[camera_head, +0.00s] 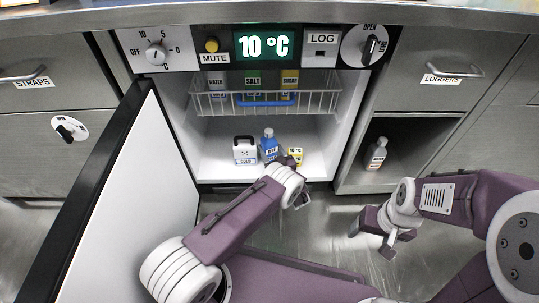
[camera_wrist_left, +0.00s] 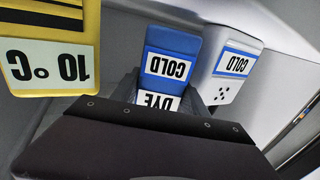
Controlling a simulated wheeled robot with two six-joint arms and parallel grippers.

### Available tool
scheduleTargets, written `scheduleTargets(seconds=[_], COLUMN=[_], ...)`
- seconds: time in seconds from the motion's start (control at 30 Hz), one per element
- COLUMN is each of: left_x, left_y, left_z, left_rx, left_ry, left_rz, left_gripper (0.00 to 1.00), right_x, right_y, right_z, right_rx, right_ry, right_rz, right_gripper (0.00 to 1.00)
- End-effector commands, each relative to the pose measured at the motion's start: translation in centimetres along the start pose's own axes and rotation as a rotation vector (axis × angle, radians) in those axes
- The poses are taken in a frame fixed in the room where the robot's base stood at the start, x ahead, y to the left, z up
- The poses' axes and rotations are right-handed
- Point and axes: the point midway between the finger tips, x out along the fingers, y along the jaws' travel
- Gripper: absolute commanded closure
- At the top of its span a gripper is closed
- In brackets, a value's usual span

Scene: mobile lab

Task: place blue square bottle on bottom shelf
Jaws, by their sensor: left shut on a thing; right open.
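The blue square bottle (camera_head: 268,147) is upright inside the open cold cabinet, at its bottom shelf (camera_head: 222,172). In the left wrist view the bottle (camera_wrist_left: 170,62) shows upside down, with COLD and DYE labels. My left gripper (camera_head: 281,161) reaches into the cabinet and is shut on the bottle, a finger on each side; my arm hides part of it in the head view. I cannot tell whether the bottle's base touches the shelf. My right gripper (camera_head: 377,236) is open and empty, outside the cabinet at the lower right.
A white box marked COLD (camera_head: 245,151) stands left of the bottle, and a yellow 10 °C box (camera_head: 295,156) close on its right. A wire basket (camera_head: 325,103) with several cartons hangs above. The open door (camera_head: 135,200) bounds the left. A grey bottle (camera_head: 376,153) stands in the right cubby.

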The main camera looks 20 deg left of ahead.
Motion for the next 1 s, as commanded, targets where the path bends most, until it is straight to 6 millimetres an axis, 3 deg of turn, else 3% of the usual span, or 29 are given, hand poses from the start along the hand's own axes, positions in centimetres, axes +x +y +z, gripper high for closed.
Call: scheduleTargets(seconds=[0.03, 0.07, 0.4, 0.43, 0.47, 0.77, 1.0], left_x=[0.0, 0.0, 0.0, 0.0, 0.0, 0.0, -4.3], left_y=[0.0, 0.0, 0.0, 0.0, 0.0, 0.0, 0.2], left_z=[1.8, 2.0, 1.7, 1.8, 1.8, 1.5, 0.9], left_rx=[-0.001, -0.001, -0.001, 0.0, 0.0, 0.0, 0.003], left_ry=[0.002, 0.002, 0.001, 0.0, 0.0, 0.0, -0.001], left_rz=[0.0, 0.0, 0.0, 0.0, 0.0, 0.0, 0.007], left_gripper=[1.0, 1.0, 1.0, 0.42, 0.39, 0.39, 0.39], right_x=[1.9, 2.2, 1.6, 1.6, 1.6, 1.6, -1.4], right_y=[0.0, 0.0, 0.0, 0.0, 0.0, 0.0, 0.0], right_z=[0.2, 0.2, 0.2, 0.2, 0.2, 0.2, -0.1], right_rx=[0.0, 0.0, 0.0, 0.0, 0.0, 0.0, 0.0], right_ry=[0.0, -0.001, 0.0, 0.0, 0.0, 0.0, 0.0], right_rz=[0.0, 0.0, 0.0, 0.0, 0.0, 0.0, 0.0], right_gripper=[0.26, 0.26, 0.26, 0.26, 0.26, 0.26, 0.26])
